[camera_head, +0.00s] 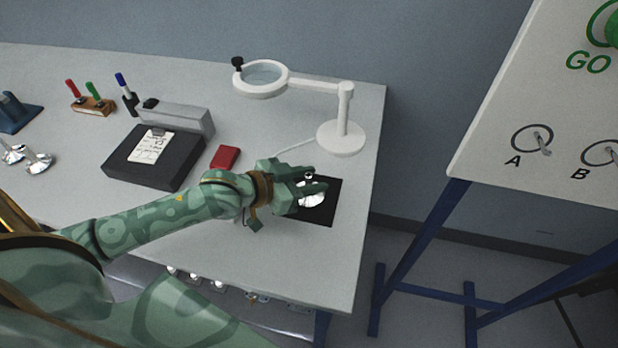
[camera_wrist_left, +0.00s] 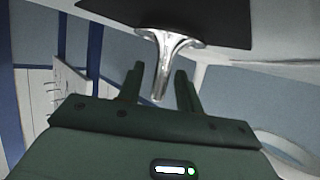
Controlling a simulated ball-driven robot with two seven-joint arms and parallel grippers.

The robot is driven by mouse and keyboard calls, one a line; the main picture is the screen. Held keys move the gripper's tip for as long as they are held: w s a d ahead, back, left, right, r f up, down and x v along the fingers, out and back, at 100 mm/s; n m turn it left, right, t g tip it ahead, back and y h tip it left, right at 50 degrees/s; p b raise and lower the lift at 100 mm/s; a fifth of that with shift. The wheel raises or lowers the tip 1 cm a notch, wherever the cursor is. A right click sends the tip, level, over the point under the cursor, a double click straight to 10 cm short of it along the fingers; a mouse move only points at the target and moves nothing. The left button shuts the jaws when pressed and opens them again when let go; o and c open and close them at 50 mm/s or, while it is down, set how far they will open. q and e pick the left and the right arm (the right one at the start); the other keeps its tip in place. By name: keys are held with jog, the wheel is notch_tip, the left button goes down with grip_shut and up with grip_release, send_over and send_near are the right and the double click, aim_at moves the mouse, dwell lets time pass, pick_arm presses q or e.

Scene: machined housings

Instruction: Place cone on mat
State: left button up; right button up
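The shiny metal cone (camera_head: 314,200) stands on the black mat (camera_head: 325,214) near the table's right end. In the left wrist view, the cone (camera_wrist_left: 166,60) has its flared base against the mat (camera_wrist_left: 205,15) and its narrow stem points towards my gripper. My left gripper (camera_head: 316,187) is over the mat with its fingers on either side of the cone. In the left wrist view, the fingers of the left gripper (camera_wrist_left: 160,88) are apart, with gaps beside the stem. My right gripper is not in view.
A white magnifier lamp (camera_head: 341,137) stands behind the mat. A red block (camera_head: 225,157), a black box (camera_head: 140,165) with a paper label, and a grey block (camera_head: 175,119) lie to the left. More shiny metal pieces (camera_head: 38,161) are at far left. A panel (camera_head: 560,110) stands right.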

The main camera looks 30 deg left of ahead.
pick_arm(q)
jog(key=shift+r, duration=0.15)
jog(key=p+v, duration=0.4)
jog(key=v, duration=0.8)
